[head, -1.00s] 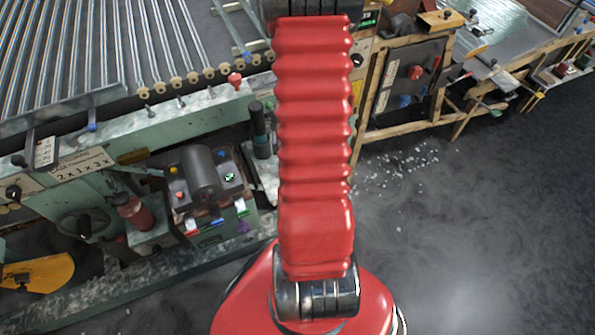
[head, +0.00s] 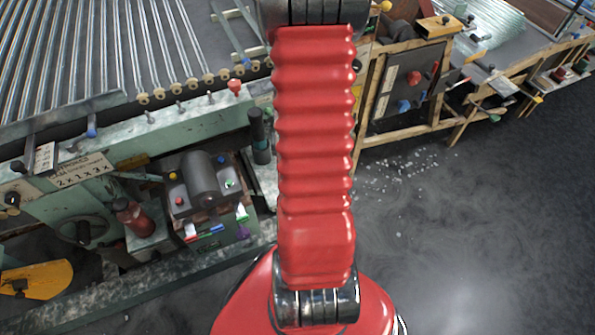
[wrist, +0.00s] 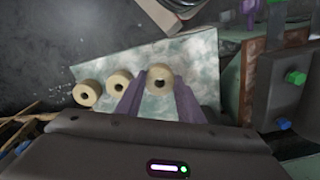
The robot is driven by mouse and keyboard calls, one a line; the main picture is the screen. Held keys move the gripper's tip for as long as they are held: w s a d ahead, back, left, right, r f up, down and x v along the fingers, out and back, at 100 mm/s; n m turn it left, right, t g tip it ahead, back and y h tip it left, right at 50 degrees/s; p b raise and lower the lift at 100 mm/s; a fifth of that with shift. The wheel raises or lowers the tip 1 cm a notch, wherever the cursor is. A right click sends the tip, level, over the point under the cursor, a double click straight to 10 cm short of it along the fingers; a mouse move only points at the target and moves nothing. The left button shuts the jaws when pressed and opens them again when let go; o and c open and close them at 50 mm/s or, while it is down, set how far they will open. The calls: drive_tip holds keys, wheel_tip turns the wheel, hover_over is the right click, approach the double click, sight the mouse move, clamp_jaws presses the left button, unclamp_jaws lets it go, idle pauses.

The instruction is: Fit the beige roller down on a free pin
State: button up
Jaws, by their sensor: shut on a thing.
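In the wrist view my gripper (wrist: 158,88) has its two purple fingers on either side of a beige roller (wrist: 160,71), shut on it. The roller's dark hole faces the camera. Two more beige rollers, a middle one (wrist: 120,74) and a left one (wrist: 88,84), stand beside it. Whether the held roller touches the surface below is unclear. In the head view, short grey pins without rollers, such as the left pin (head: 150,117) and the right pin (head: 210,97), stand along the green machine's edge. My gripper is not visible there.
Several beige rollers (head: 142,98) sit at the ends of the glass tubes (head: 110,50). A red knob (head: 234,88) stands right of the pins. In the wrist view a marbled slab (wrist: 200,75) lies under the rollers. Dark open floor (head: 480,200) lies right.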

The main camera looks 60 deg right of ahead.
wheel_tip(320, 180, up, 8)
idle(0.4)
drive_tip(key=shift+f, duration=0.1)
idle(0.4)
drive_tip(key=shift+w+a, duration=0.15)
drive_tip(key=shift+w, duration=0.4)
drive_tip(key=w+a+r+n, duration=0.1)
drive_tip(key=w+a+n, duration=0.1)
drive_tip(key=w+a, duration=0.4)
drive_tip(key=w+a+r+n, duration=0.2)
drive_tip(key=w+a+n, duration=0.1)
drive_tip(key=w+a, duration=0.4)
drive_tip(key=w+a+r+n, duration=0.2)
drive_tip(key=w+a, duration=0.4)
drive_tip(key=w, duration=0.5)
drive_tip(key=shift+w+a+r+n, duration=0.1)
drive_tip(key=shift+w+a+n, duration=0.25)
drive_tip(key=shift+n, duration=0.25)
drive_tip(key=w+a+r+n, duration=0.2)
drive_tip(key=w+a, duration=0.2)
drive_tip(key=a, duration=0.6)
drive_tip(key=shift+w+a, duration=0.15)
drive_tip(key=shift+a, duration=0.05)
